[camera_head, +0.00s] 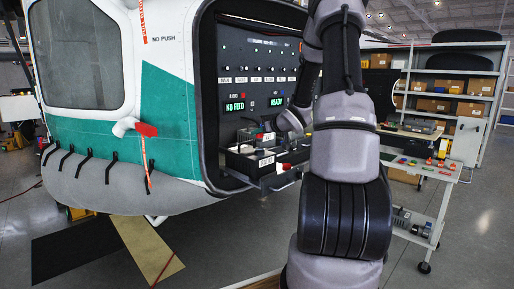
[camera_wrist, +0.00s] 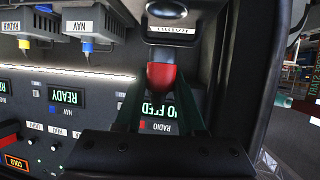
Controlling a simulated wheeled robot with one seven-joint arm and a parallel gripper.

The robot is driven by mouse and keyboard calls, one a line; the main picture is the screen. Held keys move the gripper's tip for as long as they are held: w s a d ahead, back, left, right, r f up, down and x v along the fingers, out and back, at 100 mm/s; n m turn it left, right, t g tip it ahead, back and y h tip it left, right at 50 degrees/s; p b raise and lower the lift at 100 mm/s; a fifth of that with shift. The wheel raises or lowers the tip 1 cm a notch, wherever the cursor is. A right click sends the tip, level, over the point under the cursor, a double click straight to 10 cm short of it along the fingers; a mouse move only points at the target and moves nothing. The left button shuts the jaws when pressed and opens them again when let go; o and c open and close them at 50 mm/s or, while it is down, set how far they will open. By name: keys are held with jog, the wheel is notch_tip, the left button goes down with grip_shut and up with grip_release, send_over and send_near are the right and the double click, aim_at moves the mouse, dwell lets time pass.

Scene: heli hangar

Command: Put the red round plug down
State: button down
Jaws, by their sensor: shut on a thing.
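The red round plug (camera_wrist: 163,76) shows in the wrist view between the two fingers of my gripper (camera_wrist: 163,90), which is shut on it. The plug is just beside a metal-rimmed fitting with an upside-down RADIO label (camera_wrist: 172,27). I cannot tell whether the plug touches or sits in that fitting. In the head view my gripper is small in front of the helicopter's open panel, and the plug in it cannot be made out there.
The panel has a green READY display (camera_wrist: 65,96) and a partly covered feed display. A cart (camera_head: 425,170) and shelves (camera_head: 455,85) stand at the right.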

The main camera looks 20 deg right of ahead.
jog(key=shift+f, duration=2.5)
jog(key=shift+f, duration=0.1)
jog(key=c, duration=0.5)
grip_release()
